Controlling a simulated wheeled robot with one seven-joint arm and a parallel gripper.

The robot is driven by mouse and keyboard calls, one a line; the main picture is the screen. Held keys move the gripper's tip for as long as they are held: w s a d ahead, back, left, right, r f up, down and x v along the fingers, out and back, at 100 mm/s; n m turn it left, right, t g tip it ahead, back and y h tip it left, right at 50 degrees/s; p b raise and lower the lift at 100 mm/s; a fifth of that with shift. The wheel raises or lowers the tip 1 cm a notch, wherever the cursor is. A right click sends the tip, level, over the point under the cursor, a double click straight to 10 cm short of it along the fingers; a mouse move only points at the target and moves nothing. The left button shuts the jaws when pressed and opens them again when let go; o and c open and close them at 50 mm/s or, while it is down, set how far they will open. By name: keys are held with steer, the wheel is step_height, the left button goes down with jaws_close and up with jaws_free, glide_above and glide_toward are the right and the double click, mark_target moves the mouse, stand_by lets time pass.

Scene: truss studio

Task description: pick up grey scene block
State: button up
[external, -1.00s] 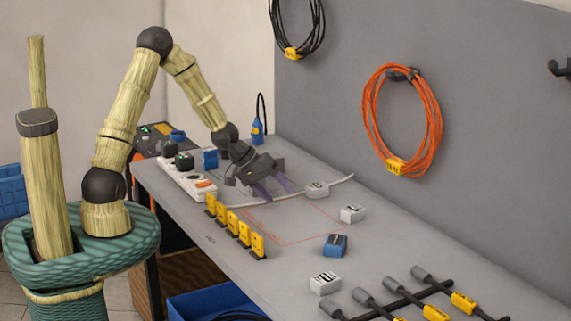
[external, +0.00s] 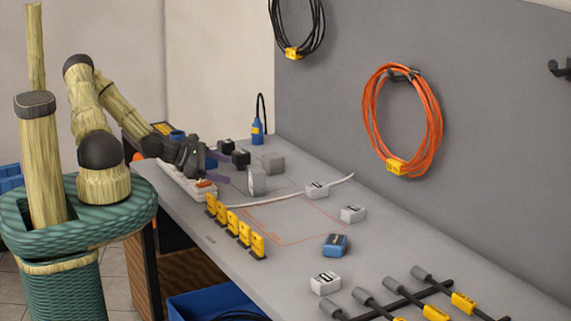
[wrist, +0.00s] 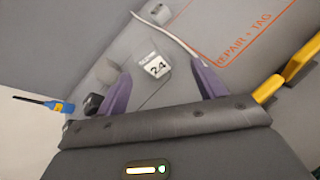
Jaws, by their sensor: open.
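The grey scene block (external: 257,181) stands on the bench, left of the orange-outlined area, with a pale label side. In the wrist view the block (wrist: 156,65) shows "24" on its label; the small text above is too blurred to read. It lies ahead of and between my purple fingers. My gripper (external: 230,167) is open and empty, low over the bench to the left of the block, its fingers pointing toward it. The wrist view shows both fingertips (wrist: 162,78) spread apart, short of the block.
A plain grey block (external: 273,162) stands just behind. Black blocks (external: 241,157) are near my gripper. A blue block (external: 335,245) is farther right. The orange-outlined area (external: 290,233) is clear.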

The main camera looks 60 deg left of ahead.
mark_target(251, 174)
steer(key=n, duration=0.1)
steer(key=s+a+r+n+p, duration=0.1)
steer(key=s+n+y, duration=0.1)
steer(key=n, duration=0.1)
steer(key=shift+s+a+r+t, duration=0.25)
steer(key=shift+a+r+t, duration=0.1)
steer(key=shift+r+t, duration=0.05)
steer(key=shift+s+a+n+p, duration=0.15)
steer(key=shift+s+n+p, duration=0.15)
steer(key=shift+n, duration=0.4)
steer(key=shift+f, duration=0.1)
steer(key=shift+w+f+b, duration=0.3)
steer(key=shift+w+b, duration=0.1)
steer(key=shift+b, duration=0.15)
steer(key=b+x, duration=0.8)
steer(key=x, duration=0.2)
steer(key=shift+w+f, duration=0.2)
steer(key=shift+w, duration=0.15)
steer(key=shift+w+r, duration=0.1)
steer(key=shift+w, duration=0.2)
